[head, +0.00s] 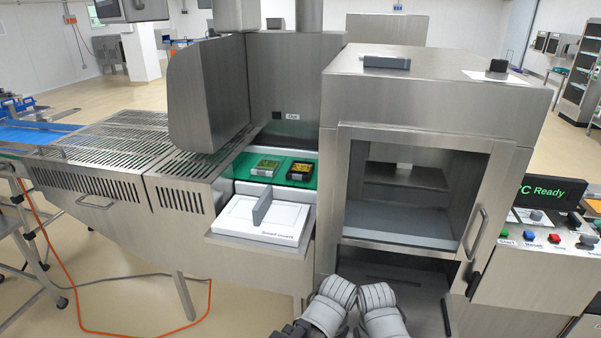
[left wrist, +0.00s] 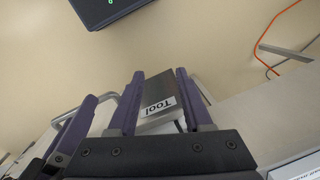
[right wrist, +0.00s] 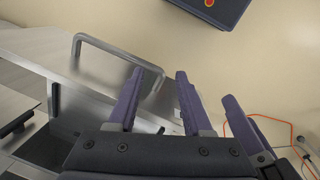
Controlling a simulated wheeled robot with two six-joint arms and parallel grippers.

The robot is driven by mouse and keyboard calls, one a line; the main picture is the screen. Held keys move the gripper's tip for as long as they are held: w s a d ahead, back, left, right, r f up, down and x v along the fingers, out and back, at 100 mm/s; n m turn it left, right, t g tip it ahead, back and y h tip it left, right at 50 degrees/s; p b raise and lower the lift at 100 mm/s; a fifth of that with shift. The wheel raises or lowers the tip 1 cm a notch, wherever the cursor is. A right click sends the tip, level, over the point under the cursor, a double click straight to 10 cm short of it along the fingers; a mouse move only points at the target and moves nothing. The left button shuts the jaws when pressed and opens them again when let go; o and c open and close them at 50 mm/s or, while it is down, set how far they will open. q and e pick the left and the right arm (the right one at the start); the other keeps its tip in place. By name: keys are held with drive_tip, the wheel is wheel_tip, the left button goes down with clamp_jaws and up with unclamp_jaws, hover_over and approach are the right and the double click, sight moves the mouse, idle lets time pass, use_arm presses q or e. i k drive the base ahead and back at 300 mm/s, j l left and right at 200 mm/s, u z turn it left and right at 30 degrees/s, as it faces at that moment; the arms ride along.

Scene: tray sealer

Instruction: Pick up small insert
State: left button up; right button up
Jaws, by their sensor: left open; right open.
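A white insert plate (head: 285,222) with an upright grey handle lies in the pulled-out tray at the front of the machine. My right gripper (right wrist: 158,72) is open and empty, beside the left one.
Two small filled packs, one light (head: 266,166) and one black (head: 300,170), sit on the green belt (head: 240,172) behind the plate. The sealer housing (head: 425,102) has an open front bay. A button panel (head: 540,255) stands at the right. Slotted covers (head: 120,140) extend left.

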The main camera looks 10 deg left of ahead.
sight(263, 219)
drive_tip(key=j+u, duration=0.15)
drive_tip(key=j, duration=0.2)
drive_tip(key=i+j+u, duration=0.15)
drive_tip(key=j, duration=0.15)
drive_tip(key=i+j+u, duration=0.15)
drive_tip(key=j, duration=0.2)
drive_tip(key=i+j+z, duration=0.15)
drive_tip(key=j+z, duration=0.25)
drive_tip(key=i+j+z, duration=0.1)
drive_tip(key=j+z, duration=0.2)
drive_tip(key=z, duration=0.15)
